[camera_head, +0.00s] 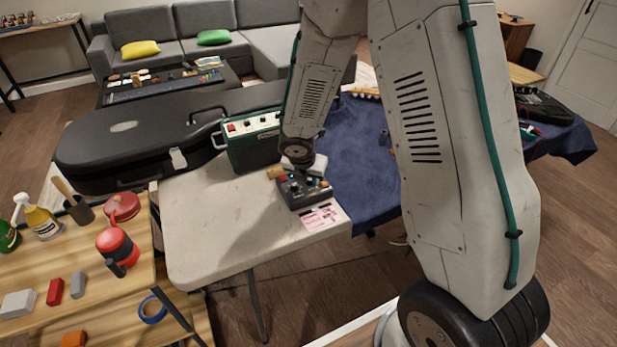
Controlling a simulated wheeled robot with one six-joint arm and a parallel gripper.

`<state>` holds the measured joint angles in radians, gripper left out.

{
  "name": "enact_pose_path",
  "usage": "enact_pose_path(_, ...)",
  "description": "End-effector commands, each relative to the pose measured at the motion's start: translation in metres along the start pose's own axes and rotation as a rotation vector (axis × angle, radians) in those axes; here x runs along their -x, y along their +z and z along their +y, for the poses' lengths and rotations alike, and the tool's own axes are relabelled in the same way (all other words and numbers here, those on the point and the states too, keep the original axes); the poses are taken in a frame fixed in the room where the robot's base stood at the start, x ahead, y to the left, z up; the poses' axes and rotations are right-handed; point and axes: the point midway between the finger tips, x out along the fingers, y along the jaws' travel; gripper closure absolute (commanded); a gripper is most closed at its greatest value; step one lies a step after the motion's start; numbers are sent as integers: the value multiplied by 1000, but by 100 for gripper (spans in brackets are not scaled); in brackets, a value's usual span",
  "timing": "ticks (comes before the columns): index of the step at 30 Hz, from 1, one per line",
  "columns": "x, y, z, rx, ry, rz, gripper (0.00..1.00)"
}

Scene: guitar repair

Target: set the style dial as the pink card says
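A pink card (325,219) with print too small to read lies on the white table near its front right corner. Just behind it stands a dark grey control box (307,196) with small coloured knobs or buttons on top. I cannot tell which of these is the style dial, nor where it points. My gripper (302,165) hangs from above over the back of the control box. Its fingers are small and partly hidden by my wrist, so I cannot tell whether they are open or touching a knob.
Blue cloth (360,165) covers the area to the right. The left part of the white table (215,220) is clear.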

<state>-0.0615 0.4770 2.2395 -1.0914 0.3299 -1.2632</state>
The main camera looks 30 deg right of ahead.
Motion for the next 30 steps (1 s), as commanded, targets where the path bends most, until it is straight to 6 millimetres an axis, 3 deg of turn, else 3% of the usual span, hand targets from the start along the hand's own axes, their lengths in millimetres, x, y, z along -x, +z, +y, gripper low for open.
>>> enact_pose_path(2, 0, 0, 0, 0, 0, 0, 75)
enact_pose_path(5, 0, 0, 0, 0, 0, 0, 100)
enact_pose_path(19, 0, 0, 1, -62, -26, 0, 100)
enact_pose_path(30, 0, 0, 4, -328, -137, 0, 100)
